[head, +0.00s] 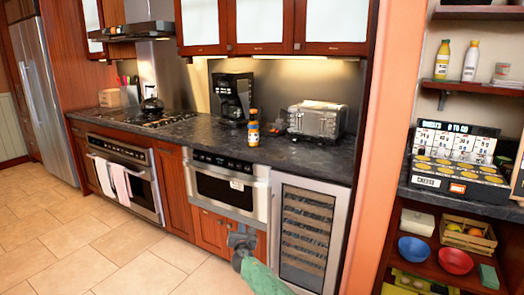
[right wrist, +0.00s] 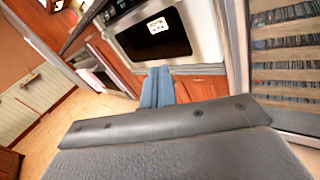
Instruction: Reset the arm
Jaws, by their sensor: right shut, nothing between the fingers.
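The microwave drawer (head: 212,188) is built in under the dark counter, with a steel front, a dark window and a white label. It looks shut. It also shows at the top of the right wrist view (right wrist: 128,42), tilted. My right gripper (head: 241,231) is in front of the wooden cabinet doors just below the drawer. Its fingers (right wrist: 157,86) are together and empty, pointing toward the cabinet. I cannot tell whether they touch it. My left gripper is not in view.
A wine cooler (head: 306,232) stands right of the drawer, and an oven (head: 128,180) with towels is at left. The counter (head: 290,155) holds a coffee maker (head: 231,98), a bottle (head: 253,132) and a toaster (head: 315,120). The tiled floor (head: 90,245) is clear at left.

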